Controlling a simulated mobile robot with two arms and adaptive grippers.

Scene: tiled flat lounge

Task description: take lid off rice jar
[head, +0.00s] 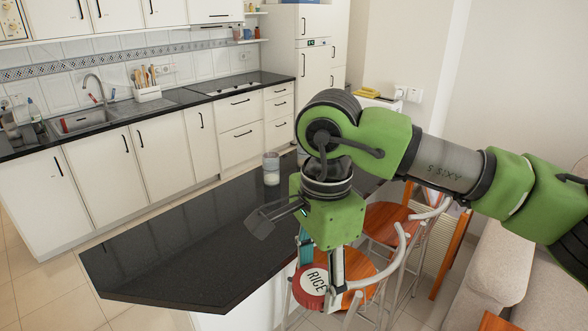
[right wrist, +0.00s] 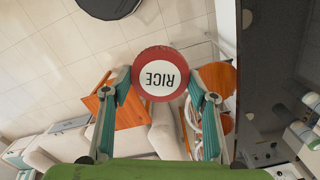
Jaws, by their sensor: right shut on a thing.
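A round lid (head: 312,284) with a red rim and a white face reading RICE is between the fingers of my right gripper (head: 322,276), which is shut on it. In the right wrist view the lid (right wrist: 161,74) sits between both fingertips (right wrist: 160,84), its lettering upside down. The lid hangs in the air off the right side of the dark counter, clear of any jar. A clear jar (head: 271,170) with white contents in its lower part stands upright on the counter, and I see no lid on it. My left gripper is out of view.
The dark counter (head: 180,250) is mostly bare at the left and front. Wooden-seated stools (head: 385,222) stand close below and beside my right gripper. A light sofa (head: 500,265) is at the right. The sink (head: 85,121) and utensil holder (head: 148,94) are at the back.

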